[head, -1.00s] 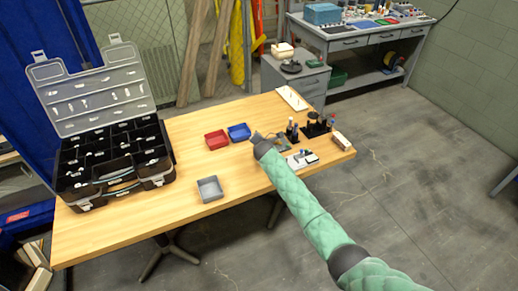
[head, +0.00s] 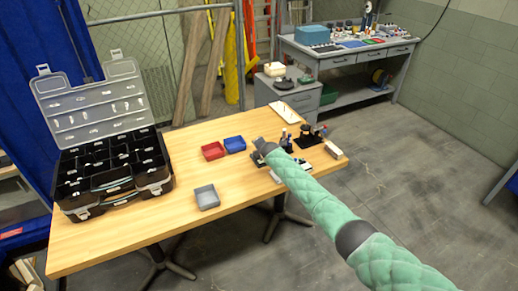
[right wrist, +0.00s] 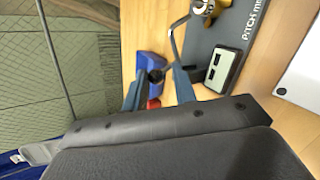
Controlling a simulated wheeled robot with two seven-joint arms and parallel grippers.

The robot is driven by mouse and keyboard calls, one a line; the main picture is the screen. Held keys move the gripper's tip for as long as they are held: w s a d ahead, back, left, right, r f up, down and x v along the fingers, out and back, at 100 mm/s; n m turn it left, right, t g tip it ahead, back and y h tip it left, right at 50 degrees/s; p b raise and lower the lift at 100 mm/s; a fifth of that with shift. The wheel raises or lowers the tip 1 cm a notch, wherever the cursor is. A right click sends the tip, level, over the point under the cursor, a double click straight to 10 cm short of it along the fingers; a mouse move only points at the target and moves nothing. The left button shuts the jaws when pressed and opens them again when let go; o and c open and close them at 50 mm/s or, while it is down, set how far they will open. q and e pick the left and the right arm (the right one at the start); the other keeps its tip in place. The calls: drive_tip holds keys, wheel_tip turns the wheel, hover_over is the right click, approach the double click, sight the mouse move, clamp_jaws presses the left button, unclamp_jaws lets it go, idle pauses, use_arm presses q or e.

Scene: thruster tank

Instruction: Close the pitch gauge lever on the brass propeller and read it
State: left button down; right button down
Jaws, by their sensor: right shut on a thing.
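My right gripper (right wrist: 157,90) is shut on the lever (right wrist: 172,38), a thin bent metal rod with a dark knob between the fingers. The brass propeller (right wrist: 203,6) is cut off at the top edge of the right wrist view. A small gauge box (right wrist: 223,70) with a pale face lies on the plate; I cannot make out a reading. In the head view my right gripper (head: 261,146) hides most of the gauge. My left gripper is not in view.
A red tray (head: 213,151), a blue tray (head: 235,145) and a grey tray (head: 206,197) stand on the wooden table (head: 130,238). An open black organizer case (head: 115,170) fills the left end. Bottles and dark holders (head: 306,135) crowd the right end. The front middle is clear.

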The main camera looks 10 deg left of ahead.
drive_tip(key=shift+a+r, duration=0.2)
drive_tip(key=shift+a, duration=0.1)
drive_tip(key=c, duration=1.1)
unclamp_jaws()
drive_tip(key=shift+a, duration=0.1)
drive_tip(key=shift+f, duration=0.2)
drive_tip(key=shift+d+f, duration=0.2)
drive_tip(key=shift+d, duration=0.05)
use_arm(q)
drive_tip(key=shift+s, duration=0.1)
use_arm(e)
drive_tip(key=shift+s, duration=0.1)
